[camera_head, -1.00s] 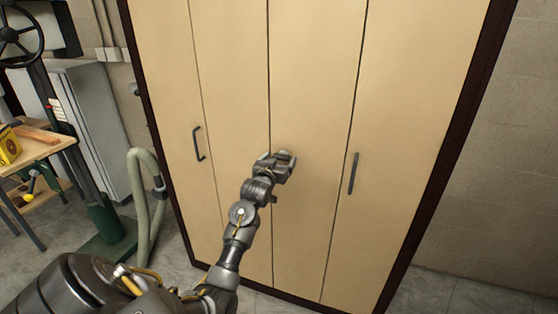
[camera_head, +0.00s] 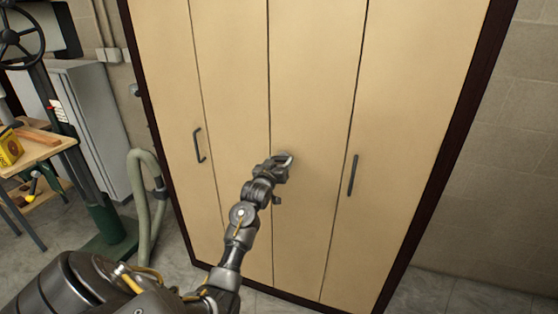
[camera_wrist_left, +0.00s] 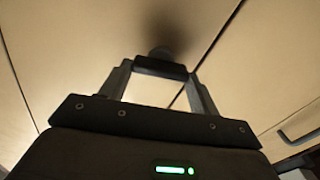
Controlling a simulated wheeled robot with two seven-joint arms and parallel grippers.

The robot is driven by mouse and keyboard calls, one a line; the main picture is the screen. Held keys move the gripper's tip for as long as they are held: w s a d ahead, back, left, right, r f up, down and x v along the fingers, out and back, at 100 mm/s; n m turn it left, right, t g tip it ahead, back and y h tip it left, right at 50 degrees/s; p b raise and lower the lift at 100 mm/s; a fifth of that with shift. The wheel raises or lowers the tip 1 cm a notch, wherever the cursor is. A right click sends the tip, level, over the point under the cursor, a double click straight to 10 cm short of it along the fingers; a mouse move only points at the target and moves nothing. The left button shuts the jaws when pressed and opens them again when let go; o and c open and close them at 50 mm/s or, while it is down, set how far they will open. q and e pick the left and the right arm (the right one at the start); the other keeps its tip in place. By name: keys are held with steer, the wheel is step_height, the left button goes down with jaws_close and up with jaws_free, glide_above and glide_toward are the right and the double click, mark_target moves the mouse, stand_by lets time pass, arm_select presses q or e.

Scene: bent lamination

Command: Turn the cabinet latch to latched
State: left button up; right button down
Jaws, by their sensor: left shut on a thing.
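The tan cabinet (camera_head: 310,70) has tall door panels, a dark frame and thin vertical seams. My left gripper (camera_head: 284,160) is at the middle seam, against the front of the doors. In the left wrist view its fingers (camera_wrist_left: 160,85) reach up to a short dark bar, the latch (camera_wrist_left: 160,69), and are shut on it. A dark round mount (camera_wrist_left: 160,52) shows just behind the bar, on the door. In the head view the gripper mostly hides the latch, so its exact angle is hard to tell. My right gripper is not in view.
Dark bar handles sit on the doors to the left (camera_head: 199,145) and right (camera_head: 352,175) of the gripper. A workbench (camera_head: 35,150), a grey locker (camera_head: 90,125) and a pale hose (camera_head: 145,200) stand at the left. The floor at the right is clear.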

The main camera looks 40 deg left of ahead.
arm_select(q)
steer(key=n+p, duration=0.1)
steer(key=n, duration=0.1)
steer(key=shift+r+n+p, duration=0.1)
steer(key=shift+n+p, duration=0.2)
steer(key=shift+n, duration=0.1)
steer(key=n+p, duration=0.2)
steer(key=n, duration=0.2)
steer(key=shift+a+n, duration=0.1)
steer(key=shift+n, duration=0.2)
steer(key=n+p, duration=0.2)
steer(key=n, duration=0.3)
steer(key=shift+a+p, duration=0.1)
steer(key=shift+p, duration=0.2)
steer(key=shift+f+n+p, duration=0.15)
steer(key=shift+n+p, duration=0.15)
steer(key=shift+n, duration=0.5)
steer(key=shift+f+n+p, duration=0.15)
steer(key=shift+n+p, duration=0.1)
steer(key=shift+n, duration=0.55)
steer(key=o, duration=1)
steer(key=shift+s+f, duration=0.1)
